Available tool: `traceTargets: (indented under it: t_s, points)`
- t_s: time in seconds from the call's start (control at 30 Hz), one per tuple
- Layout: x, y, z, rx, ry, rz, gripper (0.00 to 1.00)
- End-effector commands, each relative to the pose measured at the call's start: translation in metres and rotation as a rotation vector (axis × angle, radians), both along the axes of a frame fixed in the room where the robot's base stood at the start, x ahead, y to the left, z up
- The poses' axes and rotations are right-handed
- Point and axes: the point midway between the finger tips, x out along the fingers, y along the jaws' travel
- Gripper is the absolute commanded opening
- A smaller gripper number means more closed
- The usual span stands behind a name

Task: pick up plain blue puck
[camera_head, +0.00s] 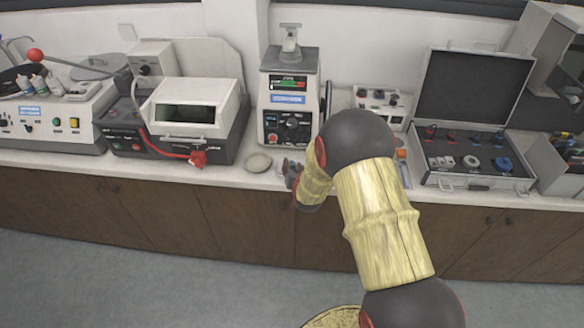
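A small blue round piece (503,164) lies in the right part of the open case (462,183); it looks like the blue puck, but it is too small to tell whether it is plain. My gripper (291,172) is at the front edge of the counter, in front of the mounting press and well to the left of the case. My own arm partly hides it, and its fingers are too small and dark to tell whether they are open or shut.
A cutting machine (190,110) stands farther left. Several small pieces lie in the case, whose raised lid (470,88) stands behind them.

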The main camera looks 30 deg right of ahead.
Motion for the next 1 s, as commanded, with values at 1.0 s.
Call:
traceTargets:
  t_s: [1.0]
  points:
    - [-0.0029,0.0001,-0.0104,0.006,0.018,-0.001,0.0]
